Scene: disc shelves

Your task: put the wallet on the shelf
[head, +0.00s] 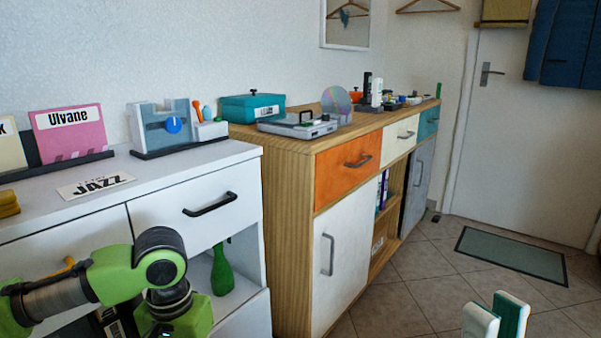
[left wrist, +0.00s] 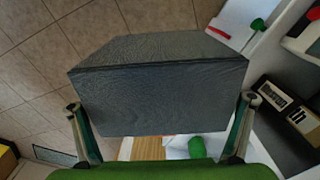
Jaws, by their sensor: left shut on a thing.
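The wallet (left wrist: 160,70) is a dark grey, leather-textured block in the left wrist view. My left gripper (left wrist: 162,104) is shut on it, with one finger at each side. In the head view my green left arm reaches in at the lower left, in front of the white cabinet; its fingers and the wallet do not show there. The white cabinet has an open shelf space (head: 243,256) with a green bottle in it. The wooden sideboard has open shelves (head: 386,222). My right gripper (head: 496,318) shows only its fingertips at the bottom right; nothing shows between them.
The wooden sideboard (head: 285,230) carries a disc player (head: 297,124) and several small items. Tiled floor (head: 420,290) lies open at the right.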

